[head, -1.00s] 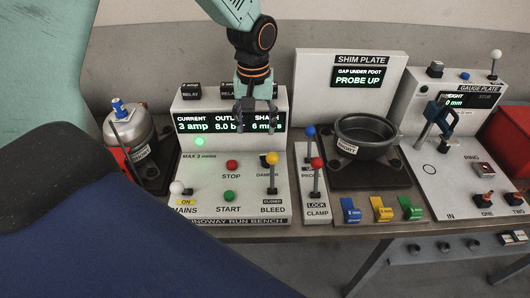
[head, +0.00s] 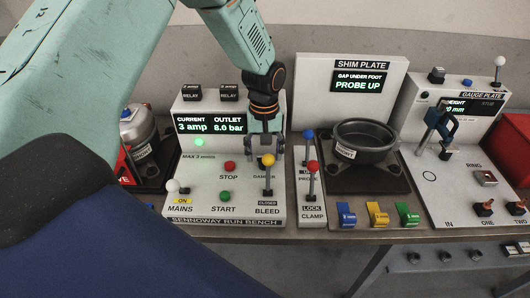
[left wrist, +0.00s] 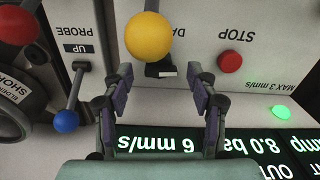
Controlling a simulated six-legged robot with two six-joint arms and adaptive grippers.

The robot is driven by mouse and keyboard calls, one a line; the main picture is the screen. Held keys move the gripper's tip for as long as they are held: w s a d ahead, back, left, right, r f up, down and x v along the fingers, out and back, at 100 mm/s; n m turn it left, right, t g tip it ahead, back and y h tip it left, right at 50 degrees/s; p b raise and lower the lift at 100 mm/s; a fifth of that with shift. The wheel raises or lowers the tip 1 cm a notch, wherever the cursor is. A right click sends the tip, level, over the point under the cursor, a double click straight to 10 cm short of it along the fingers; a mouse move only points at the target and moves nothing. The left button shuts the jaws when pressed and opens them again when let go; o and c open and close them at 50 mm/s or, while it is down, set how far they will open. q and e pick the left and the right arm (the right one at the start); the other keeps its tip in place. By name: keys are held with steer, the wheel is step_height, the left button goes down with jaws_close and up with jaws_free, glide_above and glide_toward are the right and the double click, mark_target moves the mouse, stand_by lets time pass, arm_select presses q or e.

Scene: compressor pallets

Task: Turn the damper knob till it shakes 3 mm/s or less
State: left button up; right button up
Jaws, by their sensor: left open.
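The damper knob (left wrist: 166,71) shows in the left wrist view as a small dark and pale part, mostly hidden behind the yellow ball of the bleed lever (left wrist: 149,37). My left gripper (left wrist: 158,90) is open and empty, its fingers apart on either side of the knob's line, pointing down at the panel. In the head view the left gripper (head: 265,151) hangs over the run bench (head: 188,157), just behind the yellow ball, and hides the shake readout. In the left wrist view the readout (left wrist: 155,144) shows 6 mm/s, upside down. The right gripper is not in view.
The yellow bleed ball (head: 267,160) stands close in front of the left gripper. Blue (head: 308,133) and red (head: 313,166) ball levers stand to its right. A red stop button (head: 230,167) and green start button (head: 225,196) sit to its left. The panel reads "MAX 3 mm/s".

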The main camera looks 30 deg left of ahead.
arm_select(q)
steer(key=shift+w+a+f, duration=0.1)
steer(key=shift+a+f, duration=0.15)
steer(key=shift+f, duration=0.05)
steer(key=shift+s+d+r, duration=0.2)
steer(key=shift+s+d, duration=0.05)
steer(key=shift+d+r, duration=0.1)
steer(key=shift+c, duration=0.8)
steer(key=shift+w+a+f, duration=0.2)
steer(key=shift+f, duration=0.05)
steer(key=c, duration=0.4)
steer(key=shift+s, duration=0.1)
steer(key=c, duration=0.6)
steer(key=shift+m+p, duration=0.5)
steer(key=shift+m, duration=0.3)
